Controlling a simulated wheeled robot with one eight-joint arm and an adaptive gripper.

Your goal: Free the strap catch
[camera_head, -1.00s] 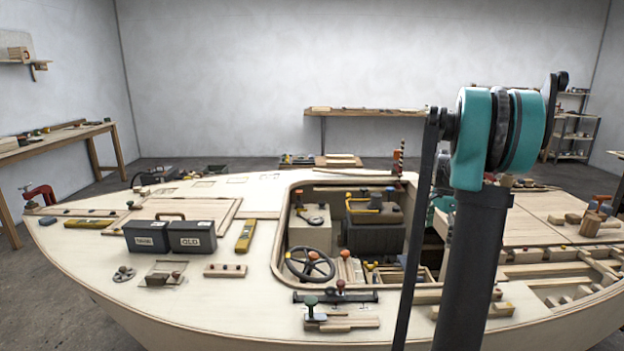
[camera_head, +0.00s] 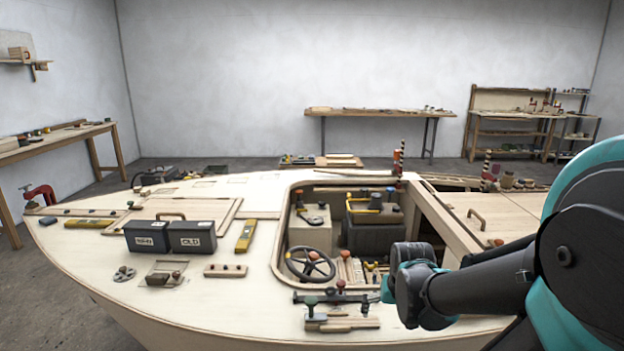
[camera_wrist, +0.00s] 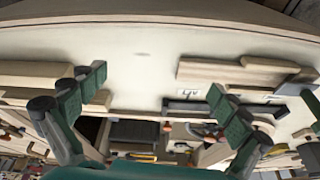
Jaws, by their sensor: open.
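No part is clearly marked as the strap catch, so I cannot tell which it is. A dark bar (camera_head: 335,297) with a brown-knobbed lever (camera_head: 340,285) lies on the near deck below the cockpit. A wooden fitting (camera_head: 342,324) with a dark green knob (camera_head: 310,302) sits just in front of it. In the wrist view the dark bar (camera_wrist: 190,107) and the wooden fitting (camera_wrist: 215,72) lie beyond and right of centre. My gripper (camera_wrist: 155,88) is open, its green-padded fingers wide apart with nothing between them. In the head view its fingers are mostly hidden by my wrist.
The cockpit opening holds a steering wheel (camera_head: 310,264) and a dark box (camera_head: 372,237). Two black cases (camera_head: 191,238), a yellow level (camera_head: 245,236) and a knobbed wooden strip (camera_head: 226,271) stand on the left deck.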

